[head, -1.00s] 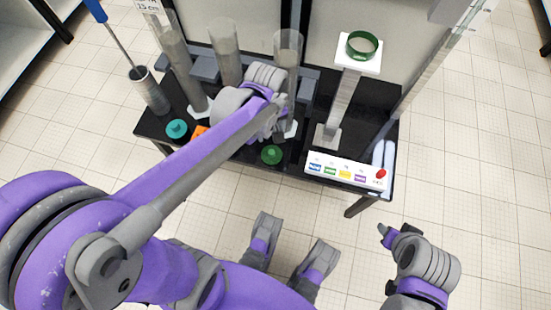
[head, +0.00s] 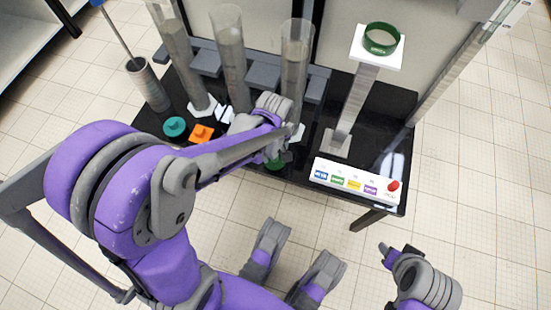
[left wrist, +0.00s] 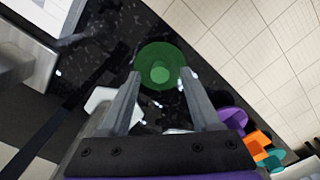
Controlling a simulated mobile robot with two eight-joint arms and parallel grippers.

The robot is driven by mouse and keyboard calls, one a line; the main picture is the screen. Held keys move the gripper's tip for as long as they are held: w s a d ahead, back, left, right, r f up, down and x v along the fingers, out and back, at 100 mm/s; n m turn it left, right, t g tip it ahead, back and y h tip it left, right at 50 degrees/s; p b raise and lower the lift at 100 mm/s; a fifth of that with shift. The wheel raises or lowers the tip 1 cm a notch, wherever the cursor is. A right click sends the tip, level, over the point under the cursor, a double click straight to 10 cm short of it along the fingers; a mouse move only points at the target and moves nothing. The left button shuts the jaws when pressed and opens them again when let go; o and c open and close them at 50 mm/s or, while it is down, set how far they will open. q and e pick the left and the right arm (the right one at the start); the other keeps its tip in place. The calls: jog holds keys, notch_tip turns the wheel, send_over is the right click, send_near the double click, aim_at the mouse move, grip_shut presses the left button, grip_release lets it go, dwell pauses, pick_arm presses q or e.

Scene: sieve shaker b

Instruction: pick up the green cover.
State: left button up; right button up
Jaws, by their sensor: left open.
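The green cover (left wrist: 172,54), a round disc with a raised centre knob, lies on the black table. In the head view a small part of the green cover (head: 273,164) shows; my left arm hides the rest. My left gripper (left wrist: 160,82) is open and empty, its two fingers pointing at the cover. In the left wrist view the knob shows between the fingertips; I cannot tell how high above it they are. In the head view my left gripper (head: 285,153) is over the cover. My right gripper (head: 385,249) is off the table at lower right, its jaws unclear.
Orange (head: 201,133) and teal (head: 174,126) covers lie to the left; a purple one (left wrist: 232,117) shows in the left wrist view. Clear tubes (head: 295,60) stand behind. A green ring (head: 382,38) sits on a tall stand. A label panel (head: 350,181) with a red button is at right.

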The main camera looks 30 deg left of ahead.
pick_arm(q)
jog(key=shift+f, duration=0.45)
grip_shut()
